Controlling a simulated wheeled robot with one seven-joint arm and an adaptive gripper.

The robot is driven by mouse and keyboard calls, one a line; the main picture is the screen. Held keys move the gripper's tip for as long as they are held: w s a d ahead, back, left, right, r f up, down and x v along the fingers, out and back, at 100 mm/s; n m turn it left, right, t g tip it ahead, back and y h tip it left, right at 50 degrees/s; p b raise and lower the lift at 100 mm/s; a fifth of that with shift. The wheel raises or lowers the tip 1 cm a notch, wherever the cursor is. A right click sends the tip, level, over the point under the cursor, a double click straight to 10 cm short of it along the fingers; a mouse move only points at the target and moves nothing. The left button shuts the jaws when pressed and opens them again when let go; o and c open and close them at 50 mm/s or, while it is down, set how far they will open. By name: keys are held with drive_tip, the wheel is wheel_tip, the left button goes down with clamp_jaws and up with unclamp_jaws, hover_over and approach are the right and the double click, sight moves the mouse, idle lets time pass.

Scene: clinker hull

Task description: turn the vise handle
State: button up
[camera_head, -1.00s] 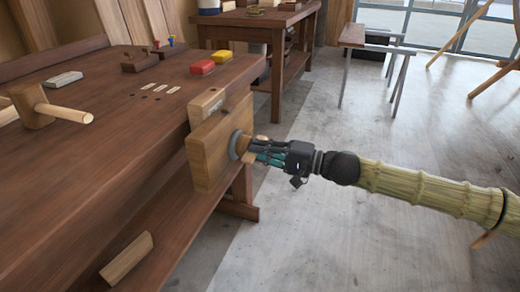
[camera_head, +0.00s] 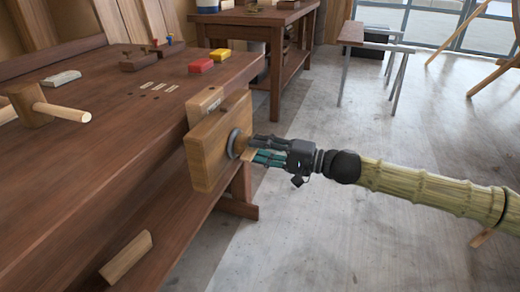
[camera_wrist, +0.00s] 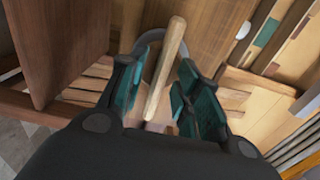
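The wooden vise (camera_head: 217,152) is mounted at the bench's right end, with a grey round collar (camera_head: 236,143) on its front jaw. Its light wooden handle (camera_wrist: 166,68) runs lengthwise between my fingers in the wrist view, tilted slightly to the right at its top. In the head view, only a bit of the handle (camera_head: 247,154) shows by the fingertips; my fingers hide the rest. My gripper (camera_head: 257,149) is at the collar. In the wrist view, my gripper (camera_wrist: 166,75) is open around the handle, with gaps visible on both sides.
A wooden block (camera_head: 126,257) lies on the lower shelf.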

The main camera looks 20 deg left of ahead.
drive_tip(key=d, duration=1.1)
drive_tip(key=shift+s+d, duration=0.2)
drive_tip(key=shift+d, duration=0.05)
